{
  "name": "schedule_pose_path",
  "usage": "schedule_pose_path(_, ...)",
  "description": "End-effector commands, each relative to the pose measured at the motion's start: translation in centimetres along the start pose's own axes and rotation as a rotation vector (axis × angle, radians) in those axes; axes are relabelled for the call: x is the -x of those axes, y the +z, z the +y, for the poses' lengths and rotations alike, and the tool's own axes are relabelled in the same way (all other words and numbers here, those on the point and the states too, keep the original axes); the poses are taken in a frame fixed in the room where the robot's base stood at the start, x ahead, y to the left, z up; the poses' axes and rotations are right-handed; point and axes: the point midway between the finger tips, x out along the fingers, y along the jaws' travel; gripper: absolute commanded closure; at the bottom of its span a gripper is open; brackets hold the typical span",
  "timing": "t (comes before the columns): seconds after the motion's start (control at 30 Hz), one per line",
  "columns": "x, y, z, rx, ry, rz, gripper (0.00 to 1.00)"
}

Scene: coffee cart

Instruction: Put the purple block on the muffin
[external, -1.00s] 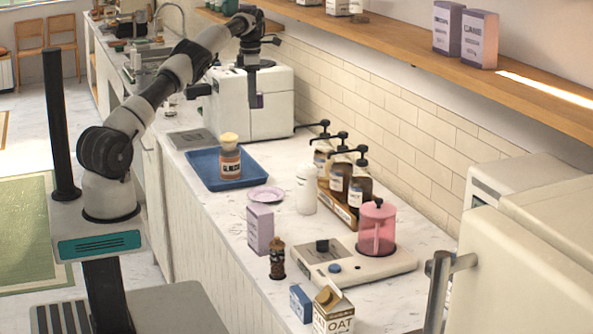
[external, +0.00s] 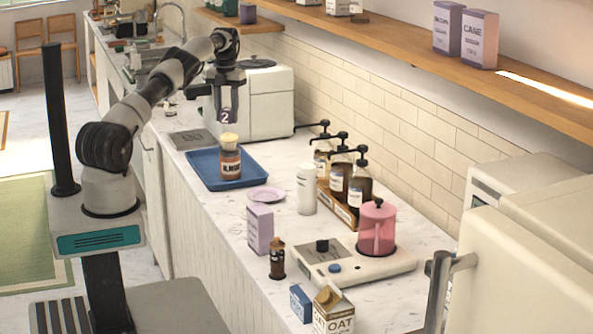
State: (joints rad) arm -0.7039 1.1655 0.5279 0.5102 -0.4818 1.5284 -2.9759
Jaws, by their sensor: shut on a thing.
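The block is held upright just above a pale yellow, round-topped thing (external: 229,140) that looks like the muffin. That thing sits on top of a brown labelled jar (external: 230,163) on the blue tray (external: 203,177). A small gap seems to show between block and muffin; I cannot tell from this angle whether they line up in depth.
A white coffee machine (external: 266,105) stands close behind my gripper. A lilac plate (external: 266,194), a white bottle (external: 306,190) and several pump bottles (external: 340,182) are to the right. The front of the tray is bare.

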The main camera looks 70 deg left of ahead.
Motion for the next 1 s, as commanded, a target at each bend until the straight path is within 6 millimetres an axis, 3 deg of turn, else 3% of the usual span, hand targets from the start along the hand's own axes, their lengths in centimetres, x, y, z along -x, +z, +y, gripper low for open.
schedule_pose_path(0.33,-3.6,0.0,-0.1,-0.001,-0.001,-0.001,0.87)
schedule_pose_path(0.7,-4.1,0.0,0.0,-0.001,-0.001,-0.001,0.87)
schedule_pose_path(0.73,-4.1,0.0,0.0,-0.001,-0.001,-0.001,0.63)
schedule_pose_path(0.83,-4.1,0.0,0.0,-0.001,-0.001,-0.001,0.46)
schedule_pose_path(1.0,-4.1,0.0,0.0,-0.001,-0.001,-0.001,0.46)
